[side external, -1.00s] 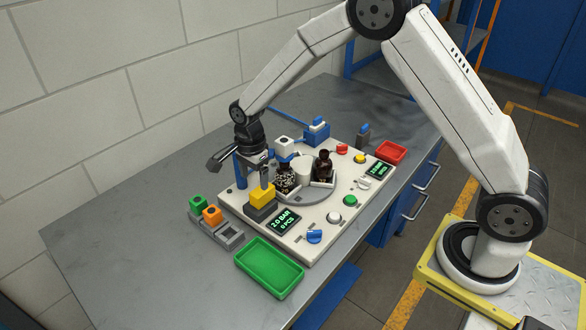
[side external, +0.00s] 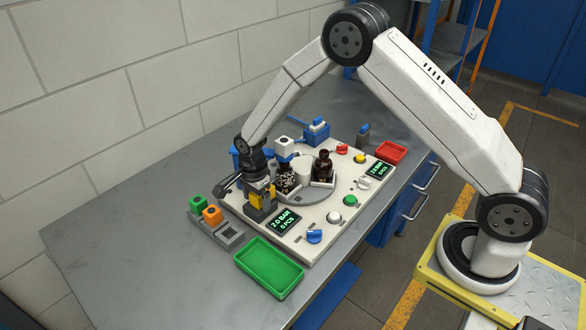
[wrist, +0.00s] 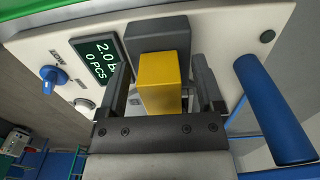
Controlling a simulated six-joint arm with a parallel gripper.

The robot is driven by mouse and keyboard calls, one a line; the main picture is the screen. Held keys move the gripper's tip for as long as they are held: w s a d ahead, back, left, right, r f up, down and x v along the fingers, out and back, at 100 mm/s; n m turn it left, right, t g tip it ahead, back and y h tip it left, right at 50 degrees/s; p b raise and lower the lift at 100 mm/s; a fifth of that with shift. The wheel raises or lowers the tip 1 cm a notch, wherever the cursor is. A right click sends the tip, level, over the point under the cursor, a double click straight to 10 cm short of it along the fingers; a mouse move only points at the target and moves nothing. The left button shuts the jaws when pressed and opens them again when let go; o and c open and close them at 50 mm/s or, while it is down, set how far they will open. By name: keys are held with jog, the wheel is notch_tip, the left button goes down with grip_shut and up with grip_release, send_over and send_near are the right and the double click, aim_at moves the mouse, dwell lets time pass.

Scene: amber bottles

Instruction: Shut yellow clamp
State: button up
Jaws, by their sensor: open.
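The yellow clamp (side external: 264,189) is a yellow block on a dark grey base at the left front of the white panel. In the wrist view the yellow block (wrist: 165,82) stands between my two fingers, with its dark grey base (wrist: 158,35) beyond it. My gripper (side external: 258,204) points down over the clamp in the side view and partly hides it. In the wrist view my gripper (wrist: 163,70) is open, one finger on each side of the yellow block. A gap shows on both sides; contact is not clear.
Amber bottles (side external: 323,168) stand on a grey turntable right of the clamp. A blue post (wrist: 272,110) is close beside my gripper. A display (side external: 284,221), knobs and buttons share the panel. A green tray (side external: 269,268) and a block rack (side external: 228,236) are nearby.

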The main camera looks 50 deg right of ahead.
grip_shut()
jog(key=shift+d, duration=1.75)
jog(key=shift+c, duration=1.3)
grip_release()
jog(key=shift+d, duration=0.1)
jog(key=shift+o, duration=1.3)
jog(key=shift+r, duration=0.2)
